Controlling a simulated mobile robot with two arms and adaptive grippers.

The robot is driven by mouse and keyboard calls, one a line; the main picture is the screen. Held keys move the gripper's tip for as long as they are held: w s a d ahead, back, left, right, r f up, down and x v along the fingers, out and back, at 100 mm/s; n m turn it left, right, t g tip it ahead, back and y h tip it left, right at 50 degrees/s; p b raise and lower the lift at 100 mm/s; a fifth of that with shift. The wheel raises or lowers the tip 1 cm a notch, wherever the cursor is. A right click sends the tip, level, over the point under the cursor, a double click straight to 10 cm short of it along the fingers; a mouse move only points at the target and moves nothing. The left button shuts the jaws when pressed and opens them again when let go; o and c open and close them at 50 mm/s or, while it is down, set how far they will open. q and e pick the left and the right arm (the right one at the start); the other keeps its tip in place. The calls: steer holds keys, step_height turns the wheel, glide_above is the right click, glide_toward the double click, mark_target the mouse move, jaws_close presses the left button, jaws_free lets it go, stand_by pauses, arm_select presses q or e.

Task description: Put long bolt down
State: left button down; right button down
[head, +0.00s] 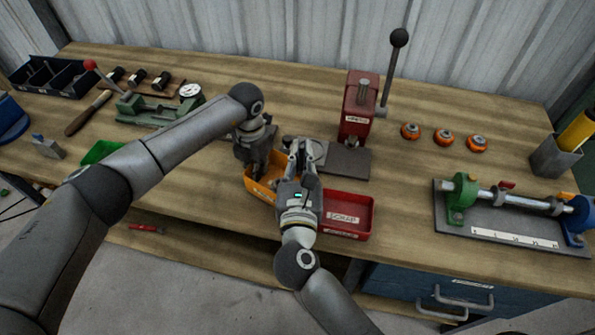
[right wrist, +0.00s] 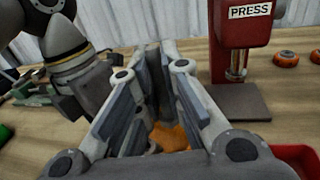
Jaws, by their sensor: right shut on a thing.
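My right gripper (head: 301,158) is over the back edge of the orange tray (head: 262,191), in front of the red press. It also shows in the right wrist view (right wrist: 163,85), its long fingers close together on something narrow. The long bolt cannot be made out clearly; the fingers hide most of what they hold. My left gripper (head: 257,170) points down at the back left of the orange tray, close beside the right one. Its fingertips are too small and dark to read. Part of the orange tray (right wrist: 170,137) shows beneath the right fingers in the wrist view.
The red press (head: 358,115) stands behind, also in the wrist view (right wrist: 238,45). A red scrap tray (head: 365,200) sits right of the orange one. A green tray (head: 101,152) lies left. Several orange round parts (head: 444,137) and a roller fixture (head: 510,200) are right.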

mark_target(301, 172)
steer(key=shift+f, duration=2.25)
steer(key=shift+f, duration=0.1)
steer(key=shift+f, duration=0.5)
steer(key=c, duration=1.6)
jaws_free()
steer(key=shift+o, duration=0.2)
steer(key=shift+r, duration=0.25)
steer(key=s+a, duration=0.1)
steer(key=s, duration=1.1)
steer(key=shift+a+r, duration=0.3)
steer(key=shift+r, duration=0.1)
